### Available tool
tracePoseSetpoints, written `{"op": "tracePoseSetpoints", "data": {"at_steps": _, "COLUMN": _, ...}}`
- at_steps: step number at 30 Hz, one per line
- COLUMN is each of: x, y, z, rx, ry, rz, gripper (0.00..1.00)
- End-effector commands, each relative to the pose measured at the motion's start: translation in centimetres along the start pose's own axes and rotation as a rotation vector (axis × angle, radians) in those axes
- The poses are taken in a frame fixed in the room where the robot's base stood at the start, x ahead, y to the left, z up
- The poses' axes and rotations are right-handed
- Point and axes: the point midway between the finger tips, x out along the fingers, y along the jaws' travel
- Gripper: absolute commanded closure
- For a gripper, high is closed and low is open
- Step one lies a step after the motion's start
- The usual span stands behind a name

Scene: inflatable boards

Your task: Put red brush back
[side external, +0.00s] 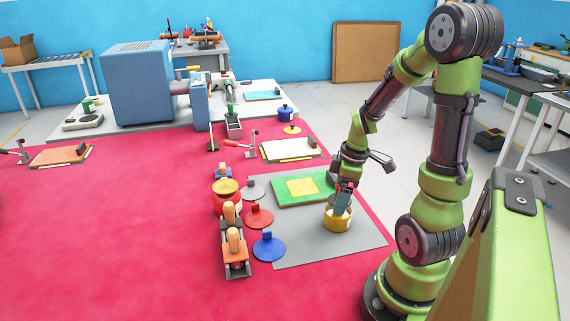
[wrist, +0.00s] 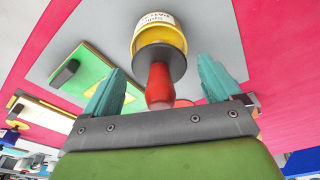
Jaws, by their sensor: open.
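A yellow pot (side external: 338,221) with a white label stands on the grey sheet (side external: 310,250). In the wrist view the pot (wrist: 158,40) has a dark grey round top (wrist: 158,63). A red handle (wrist: 159,84), apparently the red brush's, sticks up from that top. My gripper (side external: 343,201) is just above the pot, pointing down. In the wrist view its teal fingers (wrist: 160,78) are open, one on each side of the red handle, with gaps on both sides. The brush's lower end is hidden in the pot.
A green board (side external: 285,193) with a yellow square lies just behind the pot. The grey sheet's front is clear.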

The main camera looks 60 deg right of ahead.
Motion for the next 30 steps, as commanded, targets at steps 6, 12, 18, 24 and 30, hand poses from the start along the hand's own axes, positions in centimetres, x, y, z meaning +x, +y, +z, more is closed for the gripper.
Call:
{"op": "tracePoseSetpoints", "data": {"at_steps": 6, "x": -0.5, "y": 0.0, "z": -0.1, "rx": 0.0, "ry": 0.001, "rz": 0.002, "gripper": 0.09}}
{"op": "tracePoseSetpoints", "data": {"at_steps": 12, "x": -3.6, "y": 0.1, "z": -0.1, "rx": -0.002, "ry": 0.003, "rz": 0.007, "gripper": 0.09}}
{"op": "tracePoseSetpoints", "data": {"at_steps": 18, "x": -8.1, "y": 0.1, "z": -0.1, "rx": -0.003, "ry": 0.002, "rz": 0.007, "gripper": 0.09}}
{"op": "tracePoseSetpoints", "data": {"at_steps": 24, "x": -11.2, "y": 0.1, "z": -0.1, "rx": -0.001, "ry": 0.001, "rz": 0.002, "gripper": 0.09}}
{"op": "tracePoseSetpoints", "data": {"at_steps": 30, "x": -12.5, "y": -0.6, "z": -0.9, "rx": 0.017, "ry": 0.012, "rz": 0.014, "gripper": 0.09}}
